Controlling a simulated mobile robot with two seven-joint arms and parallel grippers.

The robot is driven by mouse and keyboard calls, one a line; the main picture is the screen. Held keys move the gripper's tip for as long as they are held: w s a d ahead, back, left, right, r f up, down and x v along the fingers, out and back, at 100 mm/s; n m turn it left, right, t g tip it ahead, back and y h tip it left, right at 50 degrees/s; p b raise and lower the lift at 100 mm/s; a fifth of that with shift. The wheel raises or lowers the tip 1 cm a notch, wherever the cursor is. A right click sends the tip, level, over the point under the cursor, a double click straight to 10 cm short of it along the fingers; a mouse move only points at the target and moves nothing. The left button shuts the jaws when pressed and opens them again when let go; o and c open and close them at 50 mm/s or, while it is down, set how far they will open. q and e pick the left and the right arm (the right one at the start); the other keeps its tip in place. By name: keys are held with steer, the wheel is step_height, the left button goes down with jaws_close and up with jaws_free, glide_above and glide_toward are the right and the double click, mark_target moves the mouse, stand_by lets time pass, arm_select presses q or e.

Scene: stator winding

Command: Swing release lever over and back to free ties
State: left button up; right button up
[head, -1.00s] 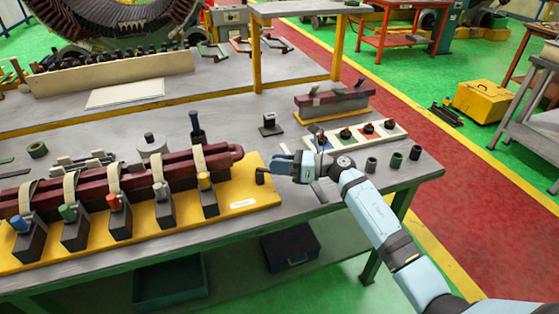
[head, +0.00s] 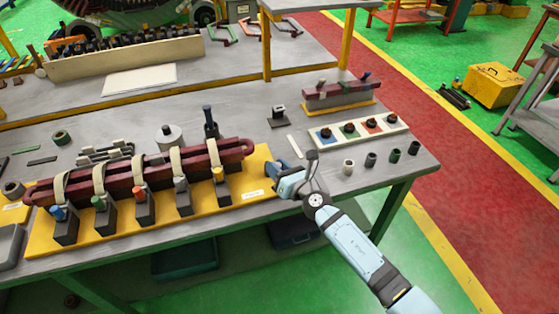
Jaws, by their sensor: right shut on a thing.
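A yellow board (head: 240,194) carries a dark red coil bar (head: 215,150) held by several cream tie straps (head: 178,160). Each strap runs down to a dark block with a coloured top, such as the yellow top (head: 219,173). My right gripper (head: 273,176) is at the right end of the board, shut on the release lever there. The gripper's fingers hide the lever almost wholly, so its angle cannot be told. The straps still pass over the bar. My left gripper is not in view.
A white strip with coloured squares and dark knobs (head: 364,131) lies right of my right gripper, with several small cylinders (head: 371,159) in front. A smaller red bar on a yellow base (head: 338,94) stands behind. A dark upright tool (head: 210,122) stands behind the coil bar.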

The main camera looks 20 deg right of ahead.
steer(key=shift+s+a+m+t+h+p, duration=0.1)
steer(key=shift+a+m+t+h+p, duration=0.2)
steer(key=shift+m+h+p, duration=0.45)
steer(key=shift+h, duration=0.45)
steer(key=shift+a+f+m+t+h+p, duration=0.1)
steer(key=shift+a+m+t+h+p, duration=0.3)
steer(key=shift+h, duration=0.3)
steer(key=o, duration=0.9)
steer(key=s+d+b, duration=0.1)
steer(key=s+d, duration=0.1)
steer(key=s, duration=1.1)
steer(key=shift+s+d, duration=0.25)
steer(key=shift+s, duration=0.05)
